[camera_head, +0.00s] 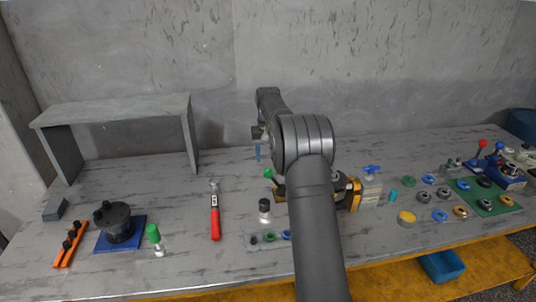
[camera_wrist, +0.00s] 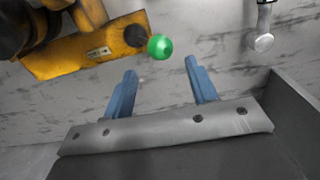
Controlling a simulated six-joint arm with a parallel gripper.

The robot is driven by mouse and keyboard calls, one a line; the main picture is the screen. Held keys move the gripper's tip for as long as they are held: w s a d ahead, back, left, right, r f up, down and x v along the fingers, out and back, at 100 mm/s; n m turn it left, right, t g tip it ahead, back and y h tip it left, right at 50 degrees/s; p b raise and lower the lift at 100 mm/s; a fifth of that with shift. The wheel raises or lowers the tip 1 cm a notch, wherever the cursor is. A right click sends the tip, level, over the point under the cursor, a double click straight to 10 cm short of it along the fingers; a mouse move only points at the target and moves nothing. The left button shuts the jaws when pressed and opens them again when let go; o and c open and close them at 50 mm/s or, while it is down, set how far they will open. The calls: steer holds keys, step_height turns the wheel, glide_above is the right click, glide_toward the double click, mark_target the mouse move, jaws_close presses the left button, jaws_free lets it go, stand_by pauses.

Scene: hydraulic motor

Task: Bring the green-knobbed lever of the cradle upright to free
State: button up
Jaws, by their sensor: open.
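The green knob of the lever (camera_wrist: 160,47) shows in the wrist view, at the end of the yellow cradle (camera_wrist: 85,55), just beyond my fingertips and between their lines. In the head view the green knob (camera_head: 268,173) sits left of my arm, and the yellow cradle (camera_head: 354,194) is partly hidden behind my arm. The lever's shaft is mostly hidden, so I cannot tell its tilt exactly. My gripper (camera_wrist: 163,80) has blue fingers, open and empty, apart from the knob. In the head view a blue fingertip of my gripper (camera_head: 258,153) shows above and left of the knob.
A green-capped item (camera_head: 153,234) and a black motor part (camera_head: 118,222) stand further left. A grey shelf (camera_head: 120,108) stands behind. Several rings lie at right.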

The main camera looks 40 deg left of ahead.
mark_target(268, 173)
steer(key=shift+f, duration=4.45)
steer(key=c, duration=0.5)
steer(key=shift+r, duration=0.1)
